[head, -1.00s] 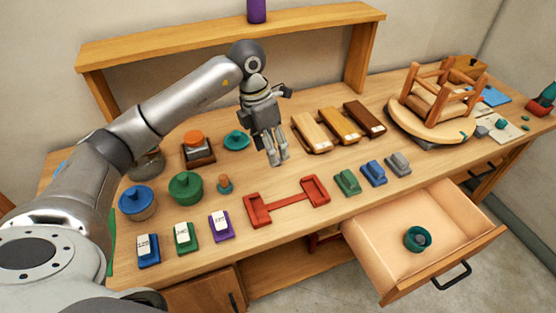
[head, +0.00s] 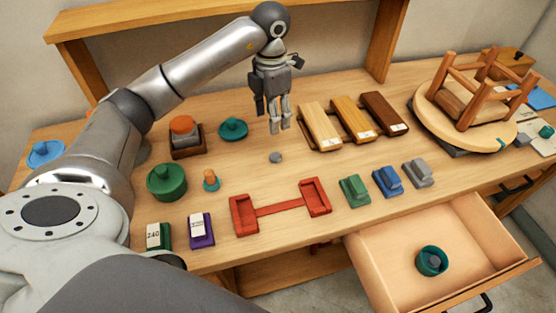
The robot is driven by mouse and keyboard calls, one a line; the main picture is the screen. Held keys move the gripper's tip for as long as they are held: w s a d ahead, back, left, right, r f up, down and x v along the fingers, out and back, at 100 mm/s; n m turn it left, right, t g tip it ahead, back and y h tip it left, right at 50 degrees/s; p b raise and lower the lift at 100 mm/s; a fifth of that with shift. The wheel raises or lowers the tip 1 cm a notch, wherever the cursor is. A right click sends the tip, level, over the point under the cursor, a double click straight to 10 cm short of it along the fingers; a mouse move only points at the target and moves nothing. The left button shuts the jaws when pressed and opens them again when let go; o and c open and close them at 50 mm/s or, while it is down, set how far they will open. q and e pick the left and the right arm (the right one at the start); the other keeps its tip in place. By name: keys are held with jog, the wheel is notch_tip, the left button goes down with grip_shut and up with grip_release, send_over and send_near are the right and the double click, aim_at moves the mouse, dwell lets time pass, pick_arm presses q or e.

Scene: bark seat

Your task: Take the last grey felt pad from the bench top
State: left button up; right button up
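A small round grey felt pad (head: 276,157) lies on the bench top (head: 330,175), behind the red clamp-like holder. My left gripper (head: 279,130) hangs fingers-down just above and behind the pad in the picture, apart from it. Its two fingers show a narrow gap with nothing between them. A teal round cup (head: 431,260) with something grey inside sits in the open drawer (head: 390,245). An upturned wooden stool (head: 470,90) rests on a round board at the right. My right gripper is out of view.
A red holder (head: 281,207) and green, blue and grey blocks (head: 387,182) line the front. Wooden brushes or planes (head: 320,125) stand right of the gripper. A green pot (head: 166,182) and teal disc (head: 233,129) are left. A raised shelf (head: 180,18) spans the back.

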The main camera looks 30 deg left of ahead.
pick_arm(q)
notch_tip(320, 180, down, 4)
jog(key=b, duration=0.3)
jog(key=p, duration=0.1)
send_over(274, 156)
notch_tip(274, 156, down, 5)
jog(key=shift+r, duration=0.2)
notch_tip(274, 156, down, 5)
jog(key=shift+s+f+p, duration=0.1)
jog(key=shift+f+p, duration=0.05)
jog(key=shift+p, duration=0.8)
jog(key=shift+f, duration=0.4)
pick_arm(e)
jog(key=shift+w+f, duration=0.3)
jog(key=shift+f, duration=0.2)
pick_arm(q)
jog(key=shift+c, duration=0.2)
jog(key=c, duration=0.7)
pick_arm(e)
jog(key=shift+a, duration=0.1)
